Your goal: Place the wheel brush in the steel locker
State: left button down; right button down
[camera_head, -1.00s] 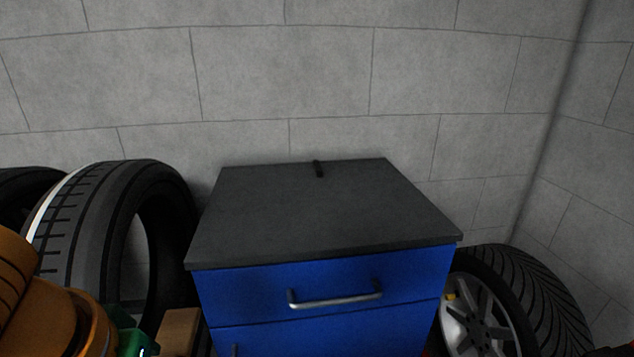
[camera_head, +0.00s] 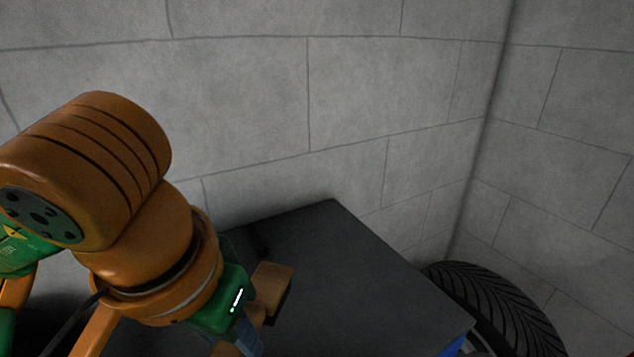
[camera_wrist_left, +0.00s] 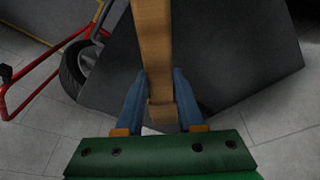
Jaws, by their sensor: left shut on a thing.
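The wheel brush (camera_head: 272,281) shows as a light-brown wooden piece with a dark underside, in front of the dark cabinet top. My left gripper (camera_head: 258,318) is shut on it, partly hidden behind its green wrist housing. In the left wrist view the long brown brush handle (camera_wrist_left: 152,45) runs upward from between the two blue fingers (camera_wrist_left: 158,100). Its far end is cut off by the picture edge. I cannot make out a steel locker for certain in these views. My right gripper is not in view.
A red tubular frame (camera_wrist_left: 30,95) shows in the wrist view.

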pick_arm(q)
jog(key=w+a+f, duration=0.1)
jog(key=w+f, duration=0.1)
jog(key=w+a+f, duration=0.1)
jog(key=w+a, duration=0.1)
jog(key=w+a+f, duration=0.1)
jog(key=w+f, duration=0.1)
jog(key=shift+a+f, duration=0.25)
jog(key=shift+f, duration=0.1)
jog(key=f, duration=0.1)
jog(key=w+f, duration=0.1)
jog(key=f, duration=0.1)
jog(key=a+f, duration=0.1)
jog(key=shift+w+f+p, duration=0.15)
jog(key=shift+w+p, duration=0.05)
jog(key=shift+p, duration=0.15)
jog(key=shift+f, duration=0.4)
jog(key=shift+f, duration=0.1)
jog(key=shift+d+f+b, duration=0.1)
jog(key=shift+f+b, duration=0.05)
jog(key=shift+b, duration=0.15)
jog(key=c, duration=0.5)
grip_release()
